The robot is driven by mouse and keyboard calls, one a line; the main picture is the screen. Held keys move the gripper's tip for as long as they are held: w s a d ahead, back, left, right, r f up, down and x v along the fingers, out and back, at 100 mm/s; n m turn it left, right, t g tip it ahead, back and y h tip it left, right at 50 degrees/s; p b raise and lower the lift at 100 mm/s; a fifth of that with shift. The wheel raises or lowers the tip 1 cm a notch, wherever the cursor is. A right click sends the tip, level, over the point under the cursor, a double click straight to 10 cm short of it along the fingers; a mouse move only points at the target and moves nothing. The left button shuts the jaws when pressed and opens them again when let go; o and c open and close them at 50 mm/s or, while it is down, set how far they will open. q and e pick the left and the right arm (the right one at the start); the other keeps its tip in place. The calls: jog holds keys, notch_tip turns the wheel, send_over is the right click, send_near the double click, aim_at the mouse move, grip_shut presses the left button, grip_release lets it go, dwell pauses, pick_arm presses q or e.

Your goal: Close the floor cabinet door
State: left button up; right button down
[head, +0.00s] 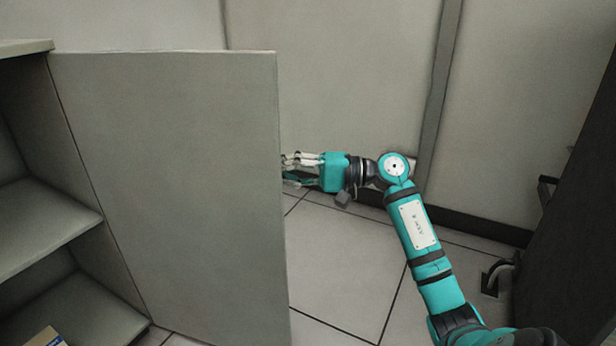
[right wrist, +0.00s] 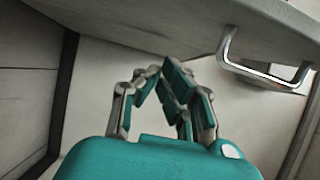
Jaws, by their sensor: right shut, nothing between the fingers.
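The grey cabinet door (head: 170,180) stands wide open in the head view, hinged at its left edge to the open cabinet (head: 40,225). My right gripper (head: 287,168) is at the door's free right edge, and its fingertips are partly hidden behind the door. In the right wrist view the gripper (right wrist: 160,72) is shut and empty, with the fingers close together. There the door's outer face (right wrist: 190,22) spans the top, and a metal handle (right wrist: 262,72) sticks out of it to the right of the fingers. Whether the fingers touch the door is unclear. My left gripper is not in view.
The cabinet's shelves (head: 50,228) are open at the left, with a small box (head: 45,338) at the bottom. A pale wall (head: 340,75) stands close behind my right gripper. Tiled floor (head: 340,265) is clear beneath my arm. A dark object (head: 570,220) stands at the right.

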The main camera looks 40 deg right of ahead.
aim_at(270, 182)
jog(key=shift+s+a+b, duration=0.2)
jog(key=shift+s+a, duration=0.1)
jog(key=shift+a, duration=0.35)
jog(key=shift+s+a+b, duration=0.2)
jog(key=shift+s+a, duration=0.15)
jog(key=shift+a, duration=0.25)
jog(key=shift+s+a+b, duration=0.2)
jog(key=shift+s+a, duration=0.1)
jog(key=shift+a, duration=0.35)
jog(key=shift+a, duration=0.1)
